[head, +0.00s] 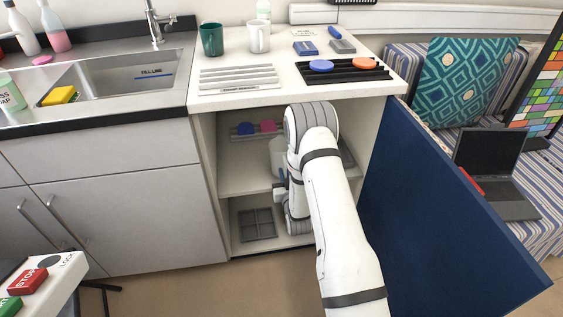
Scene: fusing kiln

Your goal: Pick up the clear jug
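A pale, translucent vessel, which looks like the clear jug (277,153), stands on the upper shelf inside the open cabinet under the counter. My arm covers its right side, so its full shape and handle are hidden. My arm reaches into the cabinet opening from the front. A grey part of my wrist or gripper (281,191) shows just left of the arm, below the jug in the picture. The fingers cannot be made out, and I cannot tell whether they touch the jug.
The blue cabinet door (425,200) stands open to the right. Blue and pink round pieces (256,128) sit at the back of the upper shelf. A grey grid tray (257,225) lies in the lower compartment. Mugs (211,40) and racks (240,78) stand on the counter above.

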